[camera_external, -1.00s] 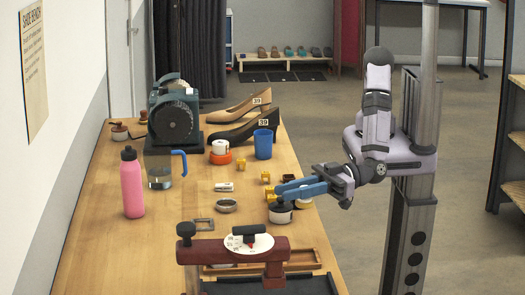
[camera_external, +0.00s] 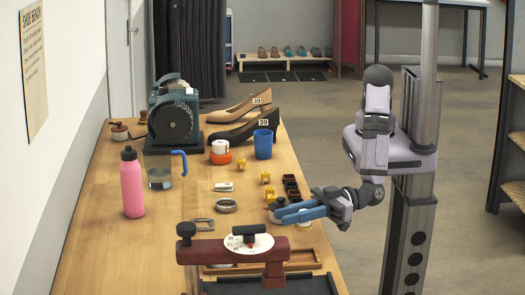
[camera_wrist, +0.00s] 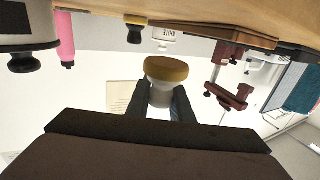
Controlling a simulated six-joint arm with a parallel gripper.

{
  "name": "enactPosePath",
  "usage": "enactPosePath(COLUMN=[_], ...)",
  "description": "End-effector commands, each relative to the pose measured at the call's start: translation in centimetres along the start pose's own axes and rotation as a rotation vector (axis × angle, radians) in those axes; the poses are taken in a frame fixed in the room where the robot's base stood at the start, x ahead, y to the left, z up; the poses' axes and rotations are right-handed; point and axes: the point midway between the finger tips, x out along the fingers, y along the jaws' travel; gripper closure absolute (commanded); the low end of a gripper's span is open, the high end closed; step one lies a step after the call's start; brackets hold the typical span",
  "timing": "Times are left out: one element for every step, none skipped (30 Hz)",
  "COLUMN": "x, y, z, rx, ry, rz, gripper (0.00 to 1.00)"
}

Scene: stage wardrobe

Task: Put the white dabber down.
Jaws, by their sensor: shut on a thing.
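My gripper (camera_external: 278,215), with blue fingers, reaches in from the right, low at the bench's right edge. In the wrist view its dark fingers (camera_wrist: 163,105) are shut on the white dabber (camera_wrist: 160,97), which has a white body and a round tan end facing the bench side of the picture. In the external view I cannot clearly make out the held dabber at the fingertips. The wooden bench (camera_external: 100,235) lies along the top of the wrist view, and the dabber shows apart from it there.
A white jar with a black knob (camera_wrist: 25,40) is near the wrist camera. The red press (camera_external: 220,250) is in front.

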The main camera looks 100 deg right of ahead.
Motion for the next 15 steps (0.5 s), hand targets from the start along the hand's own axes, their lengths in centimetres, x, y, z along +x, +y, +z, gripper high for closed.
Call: enactPosePath(x=[0.0,0.0,0.0,0.0,0.0,0.0,0.0,0.0,0.0,0.0,0.0,0.0,0.0,0.0,0.0], y=[0.0,0.0,0.0,0.0,0.0,0.0,0.0,0.0,0.0,0.0,0.0,0.0,0.0,0.0,0.0], z=[0.0,0.0,0.1,0.2,0.3,0.7,1.0,1.3,1.8,2.1,2.5,2.8,3.0,3.3,3.5], rx=[0.001,0.001,0.001,0.000,0.000,-0.001,-0.001,0.000,-0.002,-0.002,-0.002,-0.001,-0.001,-0.001,0.000], ry=[0.001,0.001,0.001,0.000,0.000,-0.001,-0.001,-0.002,-0.003,-0.003,-0.002,-0.001,-0.001,-0.001,0.000], rz=[0.000,0.000,0.000,0.000,0.000,0.000,0.000,0.000,0.000,0.000,0.000,0.000,0.000,0.000,0.000], gripper=[1.00,1.00,1.00,1.00,1.00,1.00,1.00,1.00,1.00,1.00,1.00,1.00,1.00,1.00,1.00])
